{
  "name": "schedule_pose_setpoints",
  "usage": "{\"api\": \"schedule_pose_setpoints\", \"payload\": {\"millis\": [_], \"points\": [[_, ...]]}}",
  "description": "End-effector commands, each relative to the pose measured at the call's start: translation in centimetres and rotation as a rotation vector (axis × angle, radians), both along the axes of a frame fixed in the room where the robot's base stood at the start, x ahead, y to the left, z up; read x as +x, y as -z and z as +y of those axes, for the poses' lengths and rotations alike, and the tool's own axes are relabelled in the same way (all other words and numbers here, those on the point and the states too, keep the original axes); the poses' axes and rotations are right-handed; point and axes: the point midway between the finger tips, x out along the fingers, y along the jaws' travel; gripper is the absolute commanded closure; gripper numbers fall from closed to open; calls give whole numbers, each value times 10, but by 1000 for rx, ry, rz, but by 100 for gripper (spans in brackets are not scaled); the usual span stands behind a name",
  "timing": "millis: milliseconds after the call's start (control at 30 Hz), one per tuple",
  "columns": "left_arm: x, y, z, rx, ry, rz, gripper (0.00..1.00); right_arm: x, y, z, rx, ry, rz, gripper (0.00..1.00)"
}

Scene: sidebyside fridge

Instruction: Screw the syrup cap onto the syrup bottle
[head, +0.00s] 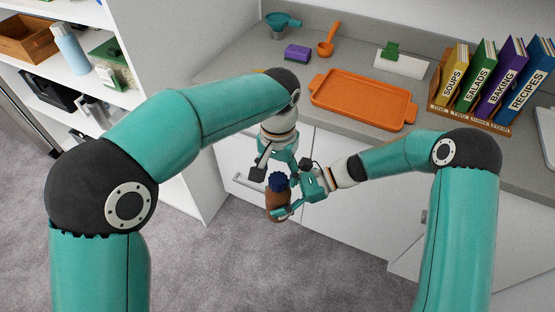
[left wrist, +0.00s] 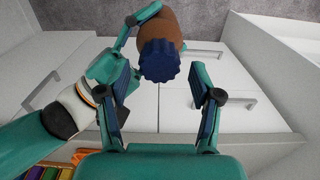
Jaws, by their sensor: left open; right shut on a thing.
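The brown syrup bottle (head: 276,206) is held upright, away from the counter, in front of the white cabinet doors. The dark blue syrup cap (head: 278,181) sits on top of the bottle; whether it is tight I cannot tell. My right gripper (head: 285,209) is shut on the bottle from the right. My left gripper (head: 271,172) is open just above the cap. In the left wrist view, the ridged cap (left wrist: 159,61) lies between and beyond the open left fingers (left wrist: 163,100), not touching them. The bottle (left wrist: 161,27) shows behind it.
An orange tray (head: 363,99) lies on the grey counter (head: 252,67) behind my arms. Shelves (head: 150,75) are at left. Free floor (head: 240,265) lies below the bottle.

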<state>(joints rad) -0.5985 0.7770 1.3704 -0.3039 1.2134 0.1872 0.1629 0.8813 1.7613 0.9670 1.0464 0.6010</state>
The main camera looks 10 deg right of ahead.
Motion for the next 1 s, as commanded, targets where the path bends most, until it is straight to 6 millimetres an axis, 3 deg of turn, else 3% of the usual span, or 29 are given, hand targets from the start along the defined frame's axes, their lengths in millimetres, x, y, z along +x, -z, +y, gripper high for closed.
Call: {"api": "schedule_pose_setpoints", "payload": {"millis": [200,533,900,1000], "points": [[0,21,0,1,-1,2,35,0,0,0,0,0,0,100],[0,23,0,0,-1,0,35,0,0,0,0,0,0,100],[0,23,0,1,-1,-1,95,0,0,0,0,0,0,100],[0,23,0,1,-1,-1,98,0,0,0,0,0,0,100]]}}
